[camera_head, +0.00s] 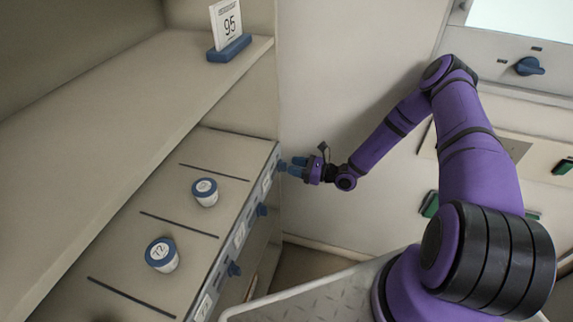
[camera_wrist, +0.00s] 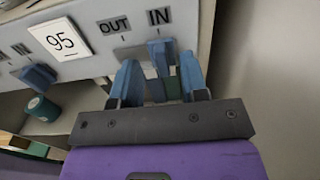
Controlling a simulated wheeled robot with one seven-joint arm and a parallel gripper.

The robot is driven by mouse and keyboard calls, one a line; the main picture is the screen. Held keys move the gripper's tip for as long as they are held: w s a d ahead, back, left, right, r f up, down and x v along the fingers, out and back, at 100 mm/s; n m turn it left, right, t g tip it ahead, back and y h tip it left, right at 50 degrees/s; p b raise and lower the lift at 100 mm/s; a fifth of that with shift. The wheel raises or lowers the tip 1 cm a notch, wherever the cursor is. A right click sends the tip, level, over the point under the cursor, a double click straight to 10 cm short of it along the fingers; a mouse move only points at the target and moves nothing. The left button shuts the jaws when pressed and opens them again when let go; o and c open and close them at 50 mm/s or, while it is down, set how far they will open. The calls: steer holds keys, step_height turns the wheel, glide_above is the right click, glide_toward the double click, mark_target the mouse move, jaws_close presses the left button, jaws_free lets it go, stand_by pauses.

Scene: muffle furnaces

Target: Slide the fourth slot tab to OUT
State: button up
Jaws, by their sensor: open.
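The slot tab at the far end of the rack front is a blue block in the wrist view (camera_wrist: 160,52), directly below the IN label (camera_wrist: 158,16). The OUT label (camera_wrist: 114,24) is to its left. My gripper (camera_wrist: 160,78) is open, with one blue finger on either side of the tab's lower end. I cannot tell whether the fingers touch it. In the head view my gripper (camera_head: 288,167) is at the far end of the rack front (camera_head: 222,262) and largely covers this tab.
Other blue tabs (camera_head: 262,210) (camera_head: 234,269) line the rack front. Lidded cups (camera_head: 205,192) (camera_head: 161,255) stand on top, between black lines; the far slot looks empty. A wall (camera_head: 335,75) stands close beyond the rack's end.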

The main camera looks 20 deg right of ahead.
mark_target(272, 172)
steer(key=shift+x, duration=1.8)
jaws_close()
steer(key=shift+s+a, duration=0.7)
steer(key=shift+s, duration=0.3)
steer(key=shift+s+a, duration=0.75)
steer(key=shift+s, duration=0.25)
jaws_free()
steer(key=shift+s, duration=0.1)
steer(key=v, duration=1)
steer(key=shift+s+d, duration=0.15)
steer(key=shift+d, duration=0.2)
